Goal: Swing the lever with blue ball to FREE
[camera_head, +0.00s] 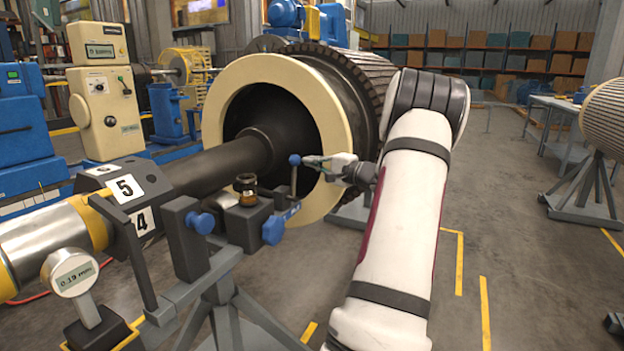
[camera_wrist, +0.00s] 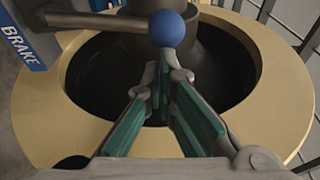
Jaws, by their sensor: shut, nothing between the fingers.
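The lever (camera_head: 294,178) stands about upright on a grey block at the front of the rotor stand, with a blue ball (camera_head: 295,160) at its top. In the wrist view the blue ball (camera_wrist: 167,29) sits just beyond my fingertips, and the lever's dark rod (camera_wrist: 105,21) runs left from it toward a blue plate marked BRAKE (camera_wrist: 27,42). My gripper (camera_head: 310,160) is shut and empty, with its tips close to the ball's right side. The wrist view also shows the shut fingers (camera_wrist: 165,75); whether they touch the ball I cannot tell. No FREE mark is readable.
The large cream rotor ring (camera_head: 338,125) and dark shaft (camera_head: 215,165) lie behind the lever.

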